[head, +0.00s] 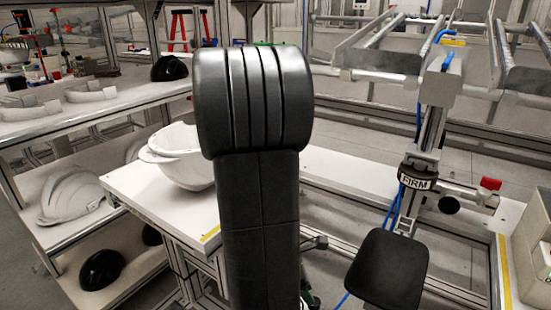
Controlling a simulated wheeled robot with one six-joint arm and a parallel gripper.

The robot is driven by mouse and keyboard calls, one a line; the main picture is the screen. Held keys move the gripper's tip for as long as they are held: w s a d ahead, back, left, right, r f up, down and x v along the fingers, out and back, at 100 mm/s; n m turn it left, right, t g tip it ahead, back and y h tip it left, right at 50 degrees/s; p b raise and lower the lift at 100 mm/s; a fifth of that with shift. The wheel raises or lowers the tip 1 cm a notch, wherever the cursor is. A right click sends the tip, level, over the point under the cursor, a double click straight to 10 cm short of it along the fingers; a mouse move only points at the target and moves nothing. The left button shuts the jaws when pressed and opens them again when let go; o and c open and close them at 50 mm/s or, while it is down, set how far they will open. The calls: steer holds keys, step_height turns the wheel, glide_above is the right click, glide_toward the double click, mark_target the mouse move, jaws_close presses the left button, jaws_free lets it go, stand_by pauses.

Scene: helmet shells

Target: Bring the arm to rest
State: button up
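A large dark grey ribbed link of my arm (252,100) stands upright in the middle of the head view and fills much of it. My gripper does not show in this view. The arm link hides part of the white table (140,190) behind it. A white helmet shell (185,158) lies on that table just left of the link, its right part hidden.
A shelf rack at left holds a black helmet (169,68), a white helmet (72,195) and another black helmet (102,270). At right stand a metal fixture labelled FIRM (417,180), a black pad (390,272) and a pale box (533,245).

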steer(key=b+x, duration=0.4)
steer(key=x, duration=0.3)
steer(key=shift+f, duration=0.2)
